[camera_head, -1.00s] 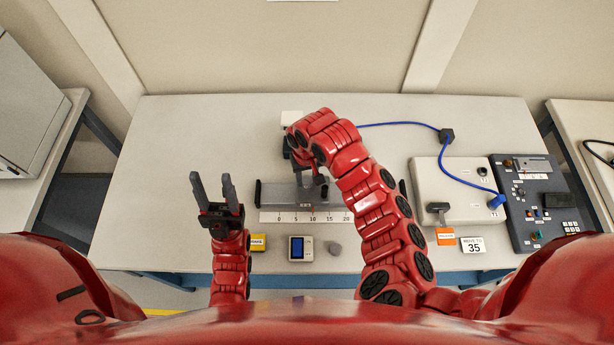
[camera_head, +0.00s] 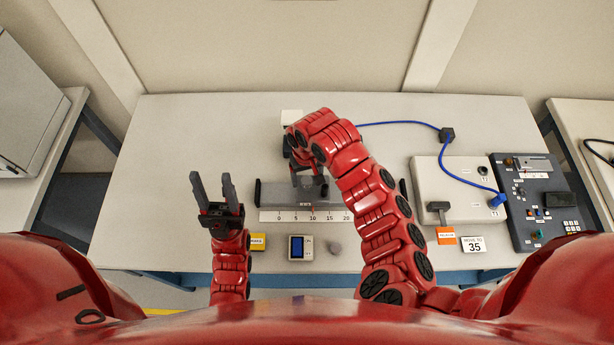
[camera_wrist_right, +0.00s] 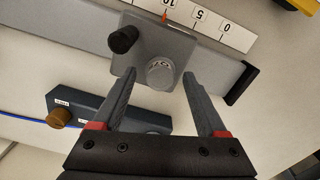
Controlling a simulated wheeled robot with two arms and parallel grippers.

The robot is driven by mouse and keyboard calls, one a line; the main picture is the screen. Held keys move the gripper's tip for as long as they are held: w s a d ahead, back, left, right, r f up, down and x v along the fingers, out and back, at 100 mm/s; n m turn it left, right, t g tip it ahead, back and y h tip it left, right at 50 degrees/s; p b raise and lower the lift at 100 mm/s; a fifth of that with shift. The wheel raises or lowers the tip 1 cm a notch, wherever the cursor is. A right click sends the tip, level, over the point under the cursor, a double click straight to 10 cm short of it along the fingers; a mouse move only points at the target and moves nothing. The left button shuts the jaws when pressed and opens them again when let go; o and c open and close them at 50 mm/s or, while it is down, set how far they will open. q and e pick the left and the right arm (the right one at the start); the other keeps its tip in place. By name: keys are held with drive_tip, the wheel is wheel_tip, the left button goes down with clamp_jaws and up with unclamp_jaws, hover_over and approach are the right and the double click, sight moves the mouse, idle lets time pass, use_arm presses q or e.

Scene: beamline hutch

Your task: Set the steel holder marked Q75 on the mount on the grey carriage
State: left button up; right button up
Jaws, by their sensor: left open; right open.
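The grey carriage (camera_wrist_right: 182,45) sits on the rail, with a black knob on its top; it also shows in the head view (camera_head: 309,194). A round steel holder (camera_wrist_right: 160,73) stands on the carriage near its edge. Its top marking is upside down and hard to read. My right gripper (camera_head: 308,180) is open above the carriage. In the right wrist view its fingertips lie either side of the holder, with visible gaps. The mount under the holder is hidden. My left gripper (camera_head: 213,181) is open and empty, left of the rail.
A scale (camera_head: 305,217) runs along the rail; an orange pointer (camera_wrist_right: 164,17) is near 10. A white box (camera_head: 462,180), "MOVE TO 35" card (camera_head: 473,245) and control panel (camera_head: 540,205) stand right.

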drive_tip(key=shift+r, duration=0.45)
wheel_tip(320, 180, up, 8)
drive_tip(key=shift+f+p, duration=0.15)
drive_tip(key=shift+p, duration=0.4)
wheel_tip(320, 180, up, 7)
drive_tip(key=p, duration=0.6)
hover_over(307, 180)
drive_tip(key=shift+r+p, duration=0.5)
drive_tip(key=shift+r, duration=0.45)
drive_tip(key=shift+f, duration=0.1)
